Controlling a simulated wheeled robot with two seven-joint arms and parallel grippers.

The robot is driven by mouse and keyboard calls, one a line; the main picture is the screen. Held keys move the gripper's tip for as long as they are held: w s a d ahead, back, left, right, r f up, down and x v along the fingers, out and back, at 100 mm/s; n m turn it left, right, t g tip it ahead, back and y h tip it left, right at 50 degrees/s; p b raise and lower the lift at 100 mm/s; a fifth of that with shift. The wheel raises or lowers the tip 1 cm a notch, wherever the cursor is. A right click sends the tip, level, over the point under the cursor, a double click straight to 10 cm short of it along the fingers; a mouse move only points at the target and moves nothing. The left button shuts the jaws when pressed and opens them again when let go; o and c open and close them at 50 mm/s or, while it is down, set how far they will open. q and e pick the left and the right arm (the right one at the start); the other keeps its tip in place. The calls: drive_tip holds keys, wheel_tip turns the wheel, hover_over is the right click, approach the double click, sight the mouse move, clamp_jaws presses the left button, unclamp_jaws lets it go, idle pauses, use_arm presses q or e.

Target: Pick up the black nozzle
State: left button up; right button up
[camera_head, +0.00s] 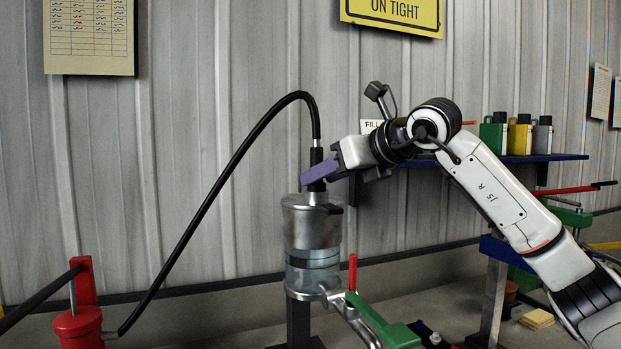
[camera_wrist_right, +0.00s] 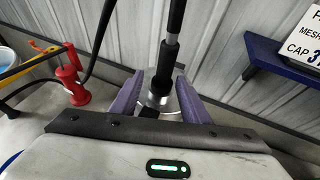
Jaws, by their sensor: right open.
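The black nozzle (camera_head: 316,156) stands upright on top of the silver metal column (camera_head: 312,222), with a black hose (camera_head: 238,158) arching from its top down to the left. My right gripper (camera_head: 318,173), with purple fingers, reaches in from the right at the nozzle's height. In the right wrist view the nozzle (camera_wrist_right: 165,68) runs between the two open purple fingers (camera_wrist_right: 158,97), with a gap visible on both sides. The nozzle's lower end is partly hidden by a finger in the head view. My left gripper is not in view.
A red pump (camera_head: 80,322) stands at lower left, where the hose ends. A blue shelf (camera_head: 540,158) with several bottles is behind my right arm. A red-handled lever (camera_head: 352,273) and green part (camera_head: 385,325) are below. The wall stands close behind the column.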

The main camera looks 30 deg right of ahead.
drive_tip(key=shift+x, duration=0.85)
drive_tip(key=p+x, duration=0.1)
drive_tip(key=x, duration=0.1)
drive_tip(key=r+p+x, duration=0.1)
drive_tip(key=x, duration=0.1)
drive_tip(key=shift+w+d+f, duration=0.1)
drive_tip(key=shift+w+d, duration=0.1)
drive_tip(key=shift+w, duration=0.1)
drive_tip(key=shift+w+f, duration=0.2)
drive_tip(key=shift+w, duration=0.15)
drive_tip(key=shift+w+f, duration=0.1)
drive_tip(key=shift+w, duration=0.05)
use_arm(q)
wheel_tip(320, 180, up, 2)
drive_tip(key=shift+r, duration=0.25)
use_arm(e)
clamp_jaws()
